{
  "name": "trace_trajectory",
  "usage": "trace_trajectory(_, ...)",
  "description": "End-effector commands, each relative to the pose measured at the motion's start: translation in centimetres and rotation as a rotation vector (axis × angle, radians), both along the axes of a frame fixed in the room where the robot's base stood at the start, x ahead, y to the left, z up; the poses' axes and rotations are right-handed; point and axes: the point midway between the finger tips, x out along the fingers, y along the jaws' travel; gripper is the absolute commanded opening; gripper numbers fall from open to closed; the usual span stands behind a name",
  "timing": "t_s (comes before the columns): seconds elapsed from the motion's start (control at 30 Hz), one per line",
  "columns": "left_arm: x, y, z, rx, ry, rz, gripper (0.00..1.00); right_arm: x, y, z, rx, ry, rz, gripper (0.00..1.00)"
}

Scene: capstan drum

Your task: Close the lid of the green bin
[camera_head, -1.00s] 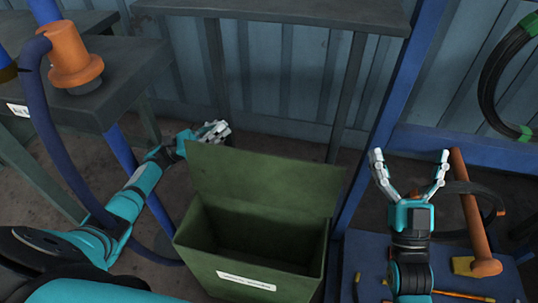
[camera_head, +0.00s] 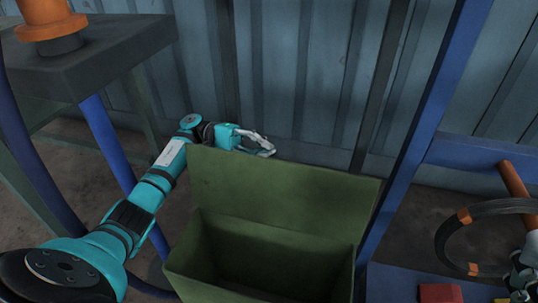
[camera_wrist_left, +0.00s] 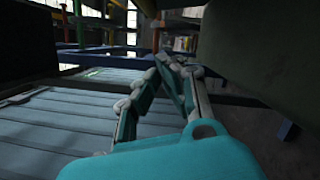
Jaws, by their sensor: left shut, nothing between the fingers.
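The green bin (camera_head: 275,262) stands at the bottom middle of the head view with its mouth open. Its lid (camera_head: 285,192) stands raised at the back of the bin. My left gripper (camera_head: 268,149) is behind the top left part of the lid, its fingers shut and empty, pointing right. In the left wrist view the shut fingers (camera_wrist_left: 178,75) show beside a dark panel at the right, perhaps the lid. I cannot tell whether they touch it.
A dark table (camera_head: 95,55) with an orange flanged piece (camera_head: 48,18) stands at the upper left. A blue post (camera_head: 425,130) rises right of the bin. A black ring with orange bands (camera_head: 445,235) is at the right. A corrugated wall (camera_head: 300,75) closes the back.

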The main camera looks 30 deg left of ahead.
Motion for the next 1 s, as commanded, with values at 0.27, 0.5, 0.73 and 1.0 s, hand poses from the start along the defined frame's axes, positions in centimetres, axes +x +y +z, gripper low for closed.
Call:
trace_trajectory(0.27,-1.9,-3.3,0.9,0.002,0.001,0.001,0.00,0.0,0.0,0.0,0.000,0.003,0.000,1.00)
trace_trajectory(0.5,-3.4,-3.7,1.5,-0.001,0.003,0.002,0.00,0.0,0.0,-0.1,0.000,0.003,0.001,1.00)
trace_trajectory(0.73,-3.5,-3.7,1.6,-0.002,0.003,0.001,0.00,0.0,0.0,-0.1,0.000,0.004,0.001,1.00)
trace_trajectory(1.0,-3.5,-4.0,1.6,0.001,-0.008,0.000,0.00,0.1,0.0,-0.4,-0.001,0.006,0.001,1.00)
